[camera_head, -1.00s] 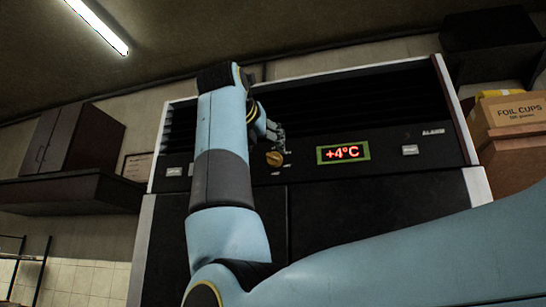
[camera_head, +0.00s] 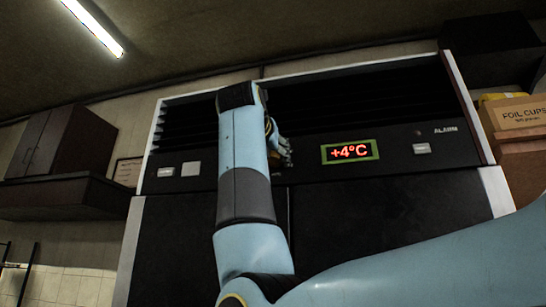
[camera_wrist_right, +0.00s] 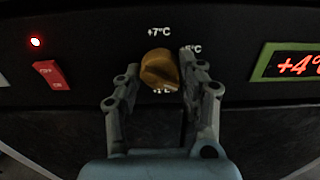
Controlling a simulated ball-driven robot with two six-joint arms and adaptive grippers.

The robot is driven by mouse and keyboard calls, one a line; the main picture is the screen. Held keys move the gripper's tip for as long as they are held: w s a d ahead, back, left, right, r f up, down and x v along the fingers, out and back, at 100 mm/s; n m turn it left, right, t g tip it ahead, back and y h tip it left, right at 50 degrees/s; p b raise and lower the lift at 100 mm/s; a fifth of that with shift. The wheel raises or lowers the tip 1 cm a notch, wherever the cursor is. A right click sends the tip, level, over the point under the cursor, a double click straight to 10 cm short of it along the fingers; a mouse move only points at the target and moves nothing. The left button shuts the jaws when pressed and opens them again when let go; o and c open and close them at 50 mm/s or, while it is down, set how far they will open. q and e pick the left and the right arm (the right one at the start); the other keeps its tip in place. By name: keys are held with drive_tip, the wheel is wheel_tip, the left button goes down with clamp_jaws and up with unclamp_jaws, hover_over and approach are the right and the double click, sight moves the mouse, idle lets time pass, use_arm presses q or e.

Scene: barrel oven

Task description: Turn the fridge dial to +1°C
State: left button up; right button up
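The fridge dial (camera_wrist_right: 160,70) is a brass-coloured knob on the black panel in the right wrist view. "+7°C" is printed above it, a partly covered "5°C" to its right, and a partly hidden label below. My right gripper (camera_wrist_right: 165,76) is open, with one finger on each side of the dial; the right fingertip is very close to it, and contact cannot be told. The red display (camera_head: 350,151) reads +4°C. My left gripper is out of view.
A red switch (camera_wrist_right: 50,74) with a lit red lamp (camera_wrist_right: 36,42) is left of the dial. Pale buttons (camera_head: 191,169) sit on the panel's left part, and another button (camera_head: 422,148) near "ALARM". Foil cups boxes (camera_head: 522,115) stand at right.

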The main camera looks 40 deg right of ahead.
drive_tip(key=c, duration=0.4)
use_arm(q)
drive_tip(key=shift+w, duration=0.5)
use_arm(e)
drive_tip(key=shift+c, duration=0.7)
drive_tip(key=shift+m, duration=0.4)
drive_tip(key=m+b, duration=0.1)
drive_tip(key=m, duration=0.4)
drive_tip(key=shift+m, duration=0.3)
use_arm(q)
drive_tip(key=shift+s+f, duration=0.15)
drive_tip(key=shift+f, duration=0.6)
use_arm(e)
drive_tip(key=m, duration=0.5)
drive_tip(key=shift+m, duration=0.3)
drive_tip(key=shift+w, duration=0.1)
drive_tip(key=o, duration=1.1)
drive_tip(key=shift+o, duration=0.2)
